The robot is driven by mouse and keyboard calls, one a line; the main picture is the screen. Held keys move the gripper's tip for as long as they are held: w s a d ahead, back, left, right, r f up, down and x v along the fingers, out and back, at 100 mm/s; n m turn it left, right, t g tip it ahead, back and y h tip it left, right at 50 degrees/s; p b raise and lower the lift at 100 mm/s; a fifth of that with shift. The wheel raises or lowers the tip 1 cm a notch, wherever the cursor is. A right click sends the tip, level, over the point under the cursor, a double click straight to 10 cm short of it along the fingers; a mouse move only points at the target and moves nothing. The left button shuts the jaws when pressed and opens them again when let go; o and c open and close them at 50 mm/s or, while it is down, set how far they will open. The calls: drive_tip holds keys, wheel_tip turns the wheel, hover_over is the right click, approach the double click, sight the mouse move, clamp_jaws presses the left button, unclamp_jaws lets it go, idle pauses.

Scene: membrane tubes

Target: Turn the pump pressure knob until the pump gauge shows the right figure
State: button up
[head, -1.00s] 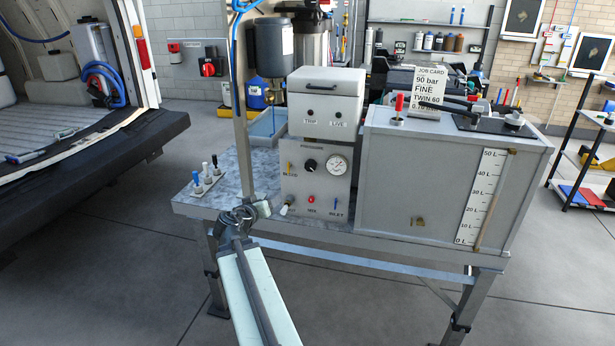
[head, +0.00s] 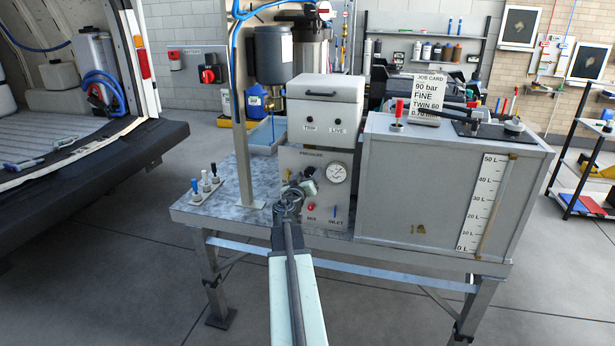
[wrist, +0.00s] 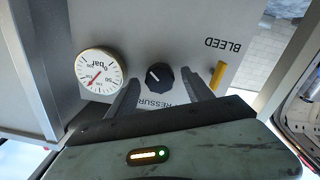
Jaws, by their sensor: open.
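The black pump pressure knob (wrist: 159,75) has a white pointer mark and sits on the grey pump panel, above the upside-down PRESSURE label in the wrist view. My gripper (wrist: 160,88) is open, its two fingers apart on either side of the knob; contact cannot be told. In the head view my gripper (head: 298,188) hides the knob. The round white pump gauge (wrist: 100,74) is left of the knob in the wrist view, its red needle towards the lower left; the exact figure is unclear. It also shows in the head view (head: 336,173). The job card (head: 427,92) reads 90 bar.
A yellow BLEED lever (wrist: 218,75) stands close beside the right finger in the wrist view. A red MIX knob (head: 311,207) and blue INLET marker (head: 335,211) are low on the panel. A grey tank (head: 420,185) stands right.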

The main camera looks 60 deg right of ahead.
drive_tip(key=shift+d, duration=0.1)
clamp_jaws()
drive_tip(key=shift+n, duration=0.4)
drive_tip(key=n, duration=0.3)
drive_tip(key=shift+w+f+n, duration=0.1)
drive_tip(key=shift+n, duration=0.3)
drive_tip(key=n, duration=0.4)
drive_tip(key=shift+n+b, duration=0.3)
drive_tip(key=shift+b, duration=0.05)
drive_tip(key=n, duration=0.4)
drive_tip(key=shift+f+n, duration=0.1)
drive_tip(key=shift+n, duration=2.1)
